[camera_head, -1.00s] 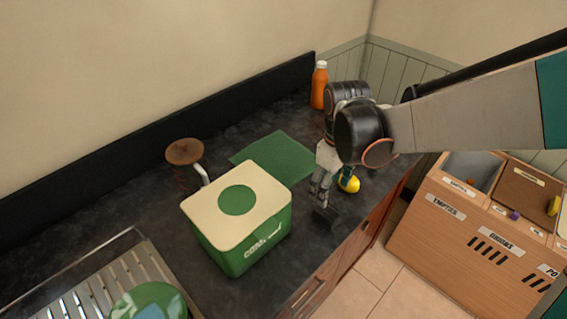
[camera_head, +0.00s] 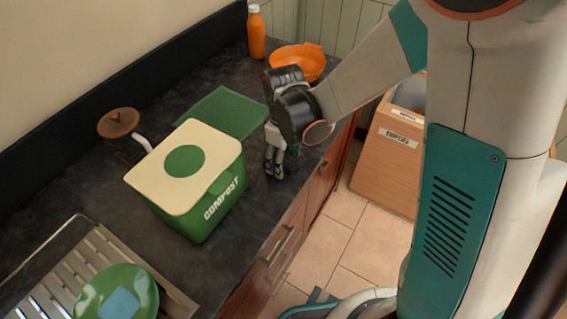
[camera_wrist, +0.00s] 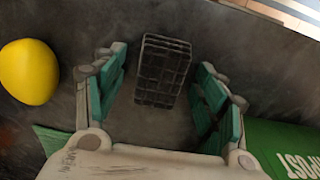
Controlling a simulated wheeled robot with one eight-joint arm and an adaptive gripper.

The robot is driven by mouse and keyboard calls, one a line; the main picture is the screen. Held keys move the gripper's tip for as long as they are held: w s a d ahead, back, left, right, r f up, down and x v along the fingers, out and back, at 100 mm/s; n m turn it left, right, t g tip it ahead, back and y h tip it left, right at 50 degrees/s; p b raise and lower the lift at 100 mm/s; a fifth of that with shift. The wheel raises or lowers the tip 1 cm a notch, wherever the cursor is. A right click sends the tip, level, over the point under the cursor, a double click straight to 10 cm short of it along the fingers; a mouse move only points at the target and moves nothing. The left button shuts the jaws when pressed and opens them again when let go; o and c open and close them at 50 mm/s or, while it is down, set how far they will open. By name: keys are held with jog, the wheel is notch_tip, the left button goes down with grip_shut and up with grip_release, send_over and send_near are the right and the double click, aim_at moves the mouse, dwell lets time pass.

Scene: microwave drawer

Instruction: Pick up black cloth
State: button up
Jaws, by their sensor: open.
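The black cloth (camera_wrist: 162,70) shows in the wrist view as a small dark folded piece with a grid pattern, lying on the dark countertop. My gripper (camera_wrist: 160,88) is open, with one teal-padded finger on each side of the cloth and visible gaps between. The fingers do not appear to touch it. In the head view, my gripper (camera_head: 275,168) points down at the counter, right of the compost bin. The cloth cannot be made out clearly there.
A green compost bin (camera_head: 225,190) with a cream lid stands close left of my gripper; a green mat (camera_head: 222,112) lies behind. A yellow object (camera_wrist: 28,72) is beside my gripper. An orange bowl (camera_head: 297,60) and orange bottle (camera_head: 256,32) stand farther back. The counter edge is near.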

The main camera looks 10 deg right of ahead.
jog(key=c, duration=1.1)
jog(key=shift+o, duration=0.2)
jog(key=shift+r, duration=0.1)
notch_tip(320, 180, up, 20)
jog(key=p, duration=1.3)
jog(key=shift+p, duration=0.35)
